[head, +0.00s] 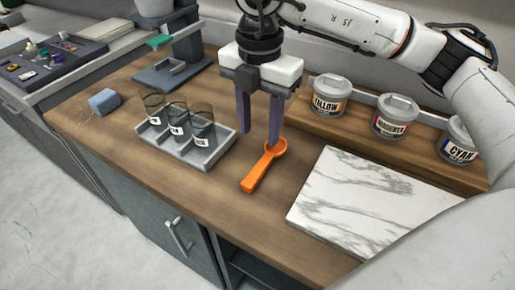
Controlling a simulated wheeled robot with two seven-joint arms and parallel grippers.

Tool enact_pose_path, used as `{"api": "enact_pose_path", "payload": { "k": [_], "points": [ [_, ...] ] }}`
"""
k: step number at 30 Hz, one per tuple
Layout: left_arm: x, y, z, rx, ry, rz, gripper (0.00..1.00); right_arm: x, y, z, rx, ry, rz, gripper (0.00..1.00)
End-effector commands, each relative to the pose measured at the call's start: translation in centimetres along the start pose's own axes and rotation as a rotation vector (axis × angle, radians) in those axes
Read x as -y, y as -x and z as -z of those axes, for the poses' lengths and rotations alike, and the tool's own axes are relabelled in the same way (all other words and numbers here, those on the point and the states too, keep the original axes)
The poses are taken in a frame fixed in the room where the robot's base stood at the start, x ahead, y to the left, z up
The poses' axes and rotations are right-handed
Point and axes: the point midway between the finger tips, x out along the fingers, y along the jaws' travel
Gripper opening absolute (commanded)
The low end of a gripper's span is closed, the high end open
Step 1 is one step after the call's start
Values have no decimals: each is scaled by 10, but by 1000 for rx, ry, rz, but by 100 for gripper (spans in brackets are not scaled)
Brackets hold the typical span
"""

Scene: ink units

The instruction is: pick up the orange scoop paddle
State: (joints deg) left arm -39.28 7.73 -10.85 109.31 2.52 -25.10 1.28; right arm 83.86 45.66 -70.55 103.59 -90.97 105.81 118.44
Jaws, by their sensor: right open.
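The orange scoop paddle (262,169) lies on the wooden counter in the head view, between the grey cup tray and the marble slab. Its round scoop end points away and its flat handle comes toward the front edge. My right gripper (259,132) hangs from above with its two purple-grey fingers pointing down. It is open and empty. The right-hand finger is over the scoop end and hides a little of it; I cannot tell whether it touches. The left-hand finger is to the left of the scoop, near the tray's back corner. My left gripper is not in view.
A grey tray (222,152) holds dark glass cups. A white marble slab (350,205) lies to the right. A blue block (104,102) lies at left. Bare counter lies around the handle.

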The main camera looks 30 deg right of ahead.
Motion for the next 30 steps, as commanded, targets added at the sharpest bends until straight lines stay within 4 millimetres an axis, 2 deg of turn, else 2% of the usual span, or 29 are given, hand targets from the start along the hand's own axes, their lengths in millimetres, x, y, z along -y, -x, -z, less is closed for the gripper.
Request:
{"api": "enact_pose_path", "payload": {
  "k": [3,11,19,23,29,30],
  "points": [
    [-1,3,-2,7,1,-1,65,1,-20,0,-3,2,5,41],
    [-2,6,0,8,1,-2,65,3,-41,0,-5,3,2,41],
    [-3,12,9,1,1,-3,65,9,-79,-3,-6,5,3,41],
    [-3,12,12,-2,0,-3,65,8,-87,-4,-5,6,0,41],
    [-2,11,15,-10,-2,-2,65,8,-88,-4,-5,6,-1,41],
    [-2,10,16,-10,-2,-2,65,8,-88,-4,-5,6,-1,34]
  ]
}}
